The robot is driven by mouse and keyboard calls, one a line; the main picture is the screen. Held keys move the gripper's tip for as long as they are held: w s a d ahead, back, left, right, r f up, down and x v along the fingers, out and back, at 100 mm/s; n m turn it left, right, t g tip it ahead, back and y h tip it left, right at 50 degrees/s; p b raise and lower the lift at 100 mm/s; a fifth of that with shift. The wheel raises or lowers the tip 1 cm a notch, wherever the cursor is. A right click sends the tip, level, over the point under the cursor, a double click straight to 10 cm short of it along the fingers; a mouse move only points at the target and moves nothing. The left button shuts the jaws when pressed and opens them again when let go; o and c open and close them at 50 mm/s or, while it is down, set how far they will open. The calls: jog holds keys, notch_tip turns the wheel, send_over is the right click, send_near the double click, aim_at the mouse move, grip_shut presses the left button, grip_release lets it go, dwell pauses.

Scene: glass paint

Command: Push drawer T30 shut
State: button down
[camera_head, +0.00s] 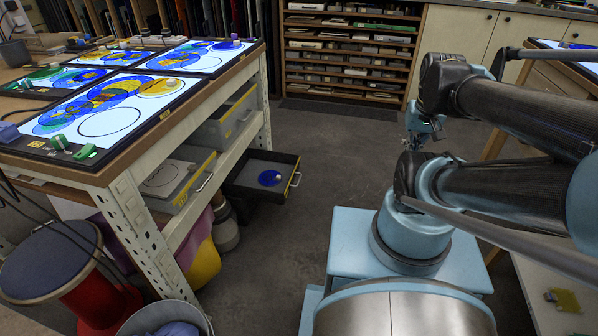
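A dark drawer (240,190) stands pulled out from under the left workbench into the aisle. A blue disc (269,178) lies in it. Its front faces right and carries a yellow label and a handle; the label is too small to read, so I cannot confirm that it is T30. My gripper (424,136) is up in the air at the right, well apart from this drawer, with the aisle floor between them. It is small and partly hidden by my arm, and its fingers are unclear. I see nothing held in it.
Two grey drawers, a nearer one (178,205) and a farther one (222,132), sit on the bench's shelf. The bench (112,177) carries lit panels with coloured glass discs. A stool (45,262) and bucket (165,318) stand at lower left. The middle floor (320,150) is clear.

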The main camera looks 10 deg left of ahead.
jog(key=w+a+r+m+y, duration=0.1)
jog(key=w+a+r+m, duration=0.15)
jog(key=w, duration=0.65)
jog(key=w+a+r+m, duration=0.2)
jog(key=w+a+m, duration=0.1)
jog(key=w, duration=0.5)
jog(key=w+a+f+m+g+y, duration=0.1)
jog(key=w+a+f+m, duration=0.2)
jog(key=w+a+f, duration=0.55)
jog(key=w+a+f+m, duration=0.3)
jog(key=w+a+m, duration=0.1)
jog(key=w, duration=0.9)
jog(key=w+a+f+m, duration=0.2)
jog(key=a+f, duration=0.4)
jog(key=f, duration=0.6)
jog(key=w+a+f+m, duration=0.2)
jog(key=a+f, duration=0.5)
jog(key=f, duration=0.6)
jog(key=w+a+f+m+g, duration=0.1)
jog(key=w+a+f, duration=0.3)
jog(key=f, duration=0.9)
jog(key=shift+w+a+m+y, duration=0.2)
jog(key=shift+a+m+y, duration=0.3)
jog(key=shift+a, duration=0.85)
